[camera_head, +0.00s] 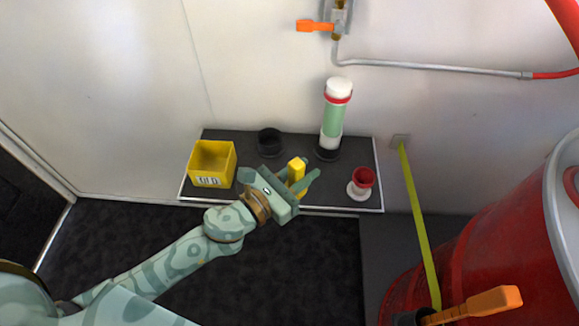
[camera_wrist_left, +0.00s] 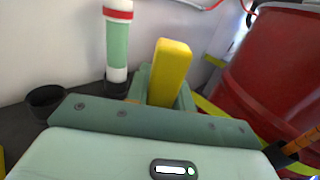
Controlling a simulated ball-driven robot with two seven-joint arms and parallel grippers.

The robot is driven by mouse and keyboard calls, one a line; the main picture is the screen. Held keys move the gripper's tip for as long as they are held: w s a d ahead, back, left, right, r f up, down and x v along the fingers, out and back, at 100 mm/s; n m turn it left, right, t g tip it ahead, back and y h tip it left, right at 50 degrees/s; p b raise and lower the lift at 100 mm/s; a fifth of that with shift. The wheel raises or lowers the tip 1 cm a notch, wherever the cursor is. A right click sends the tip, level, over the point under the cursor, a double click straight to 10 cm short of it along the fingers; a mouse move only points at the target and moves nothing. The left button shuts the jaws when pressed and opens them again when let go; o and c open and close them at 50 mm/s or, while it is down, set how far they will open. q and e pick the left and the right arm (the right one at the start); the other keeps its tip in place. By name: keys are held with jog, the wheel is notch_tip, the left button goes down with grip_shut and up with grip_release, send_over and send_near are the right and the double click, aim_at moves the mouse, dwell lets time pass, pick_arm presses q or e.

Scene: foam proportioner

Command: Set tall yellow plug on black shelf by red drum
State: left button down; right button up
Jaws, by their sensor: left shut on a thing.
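The tall yellow plug (camera_head: 297,170) is between the fingers of my left gripper (camera_head: 306,180), which is shut on it. In the left wrist view the plug (camera_wrist_left: 169,72) stands up out of the jaws, slightly tilted in the picture. The gripper is over the front part of the black shelf (camera_head: 254,181). Whether the plug's lower end touches the shelf is hidden by the gripper. The red drum (camera_head: 480,240) stands at the right, and it also shows in the left wrist view (camera_wrist_left: 275,75). My right gripper is not seen.
On the shelf are a yellow box (camera_head: 213,160) at the left, a black cup (camera_head: 270,142), a green-and-white cylinder (camera_head: 333,118) in a dark holder, and a red-and-white cup (camera_head: 361,183) right of the gripper. A yellow strap (camera_head: 418,220) hangs between shelf and drum.

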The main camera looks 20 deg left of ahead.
pick_arm(q)
jog(key=w+a+f+b, duration=0.1)
jog(key=w+f+b, duration=0.2)
jog(key=w+f, duration=0.1)
jog(key=w+a+f+b, duration=0.1)
jog(key=w+f+b, duration=0.2)
jog(key=w+f, duration=0.1)
jog(key=w+a+f+b, duration=0.2)
jog(key=w+f+b, duration=0.1)
jog(key=w+f, duration=0.1)
jog(key=shift+w+f+b, duration=0.35)
jog(key=shift+f, duration=0.1)
jog(key=shift+r, duration=0.2)
jog(key=shift+f, duration=0.15)
jog(key=c, duration=1.2)
grip_release()
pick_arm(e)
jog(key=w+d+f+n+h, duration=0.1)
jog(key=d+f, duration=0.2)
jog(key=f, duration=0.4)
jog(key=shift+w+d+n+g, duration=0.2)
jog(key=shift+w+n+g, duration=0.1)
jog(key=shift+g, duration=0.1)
